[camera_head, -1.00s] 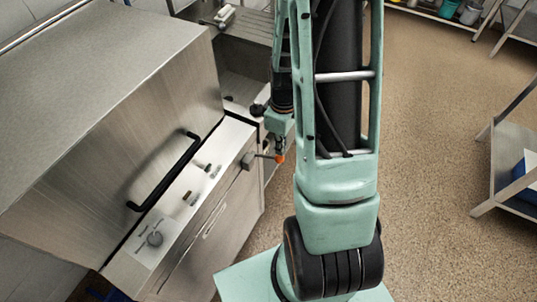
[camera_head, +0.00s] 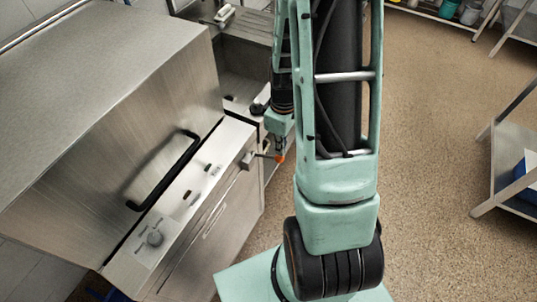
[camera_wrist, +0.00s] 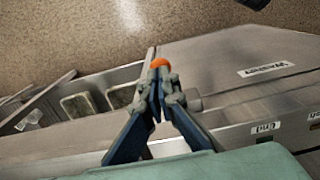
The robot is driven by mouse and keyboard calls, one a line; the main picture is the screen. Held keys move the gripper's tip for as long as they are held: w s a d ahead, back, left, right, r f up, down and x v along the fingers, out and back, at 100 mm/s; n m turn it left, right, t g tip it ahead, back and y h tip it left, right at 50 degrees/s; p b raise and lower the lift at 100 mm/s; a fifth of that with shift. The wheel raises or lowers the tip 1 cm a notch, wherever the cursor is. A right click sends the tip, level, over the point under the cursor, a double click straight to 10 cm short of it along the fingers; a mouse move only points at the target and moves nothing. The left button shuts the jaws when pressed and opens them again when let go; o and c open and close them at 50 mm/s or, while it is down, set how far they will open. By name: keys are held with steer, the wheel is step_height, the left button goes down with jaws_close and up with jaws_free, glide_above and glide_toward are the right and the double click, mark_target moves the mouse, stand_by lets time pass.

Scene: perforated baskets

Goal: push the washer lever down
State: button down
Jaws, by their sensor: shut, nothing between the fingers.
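The washer lever (camera_head: 262,155) is a dark bar with an orange tip, sticking out from the front right of the steel washer panel. In the wrist view its orange tip (camera_wrist: 160,63) shows just past my fingertips. My gripper (camera_head: 281,149) is shut and empty, right at the lever's orange end; in the wrist view its blue and grey fingers (camera_wrist: 158,88) meet in front of the lever. The fingers hide part of the lever, and I cannot tell whether they touch it.
A sink counter (camera_head: 245,60) stands behind. A rack (camera_head: 515,160) stands at the right; the brown floor between is clear.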

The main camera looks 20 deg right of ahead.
mark_target(281, 158)
step_height(281, 158, down, 8)
steer(key=b, duration=0.7)
steer(key=shift+s+d+f, duration=0.1)
steer(key=shift+f, duration=0.05)
stand_by(0.7)
step_height(281, 158, up, 12)
steer(key=p, duration=0.9)
stand_by(0.6)
